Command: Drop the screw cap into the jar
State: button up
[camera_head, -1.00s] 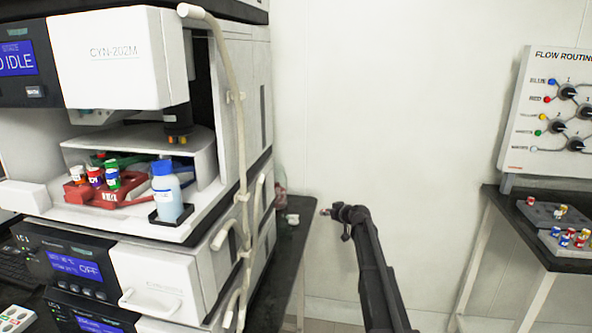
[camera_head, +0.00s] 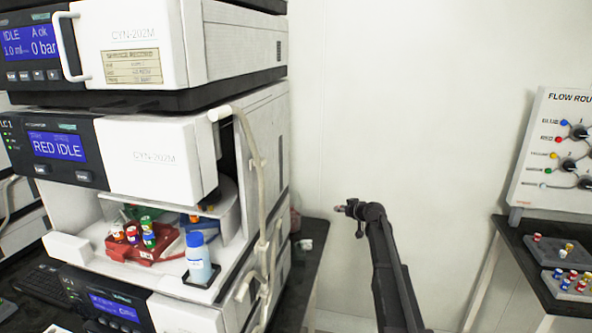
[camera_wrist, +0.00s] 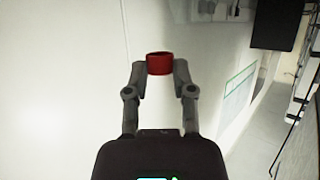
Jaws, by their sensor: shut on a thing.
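My gripper (camera_head: 342,208) is held out in front of the white wall, right of the instrument stack. In the wrist view my gripper (camera_wrist: 160,68) is shut on a red screw cap (camera_wrist: 160,64), gripped between its two fingertips. In the head view the cap is too small to make out clearly. A pinkish, jar-like thing (camera_head: 295,219) is partly hidden behind the right side of the stack. I cannot tell for sure that it is the jar. My gripper is right of it and apart from it.
A dark bench (camera_head: 313,262) shows beside the stack, with a small white thing (camera_head: 305,244) on it. A blue-capped bottle (camera_head: 199,267) and several vials in a red rack (camera_head: 148,256) stand in the instrument. A dark table (camera_head: 545,262) with vial blocks is at right.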

notch_tip(320, 180, up, 21)
jog(key=p, duration=2)
jog(key=shift+r, duration=0.2)
jog(key=shift+d, duration=0.15)
